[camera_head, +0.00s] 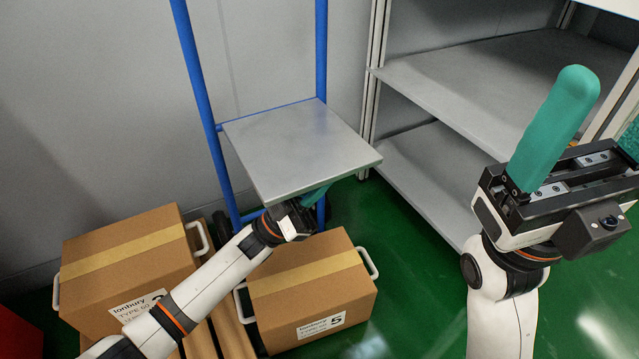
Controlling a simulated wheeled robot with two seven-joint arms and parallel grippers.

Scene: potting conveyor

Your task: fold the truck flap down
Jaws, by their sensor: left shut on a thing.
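The truck flap (295,145) is a grey metal plate on the blue hand truck (206,110). It sticks out from between the two blue uprights, looking roughly level. My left gripper (316,192) is at the flap's front edge, shut on it, with a teal finger showing just under the plate. The flap hides part of this gripper. My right gripper (605,115) is raised at the right, open and empty, well apart from the flap. One of its teal fingers shows whole; the other is cut by the picture edge.
Two cardboard boxes with white handles, one at left (130,262) and one (315,285) below the flap, stand close to my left arm. Grey shelves (480,80) stand at right behind my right gripper. Green floor (415,265) is clear between the boxes and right arm.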

